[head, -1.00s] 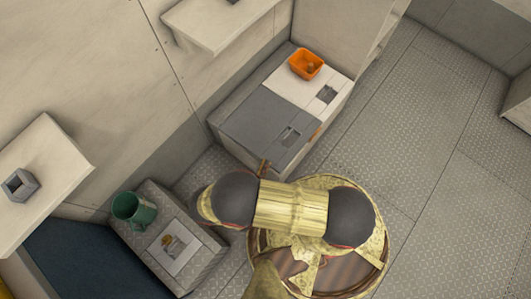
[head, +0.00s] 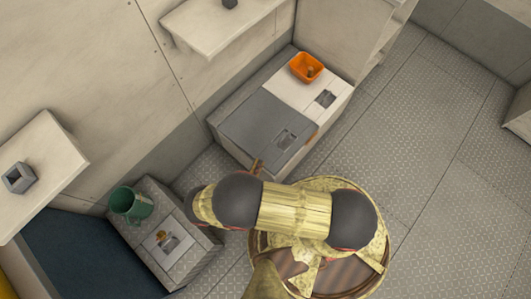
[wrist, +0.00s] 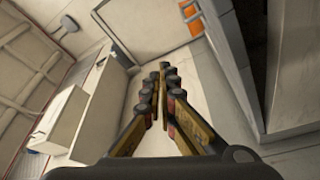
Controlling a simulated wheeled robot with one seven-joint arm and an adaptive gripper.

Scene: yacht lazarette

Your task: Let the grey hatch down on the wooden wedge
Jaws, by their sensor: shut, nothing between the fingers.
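The grey hatch (head: 262,122) is the darker lid on the low locker, beside a white lid. In the head view it looks nearly flat, and I cannot tell how far it is raised. A small brown piece (head: 312,138) at its front right corner may be the wooden wedge; its shape is too small to make out. In the wrist view my gripper (wrist: 163,68) is shut and empty, beside a dark gap on the right.
An orange bin (head: 307,67) stands on the white lid (head: 289,89). A green mug (head: 131,204) stands on a low box at the left. Shelves (head: 37,180) project from the wall. The floor (head: 430,150) at the right is clear.

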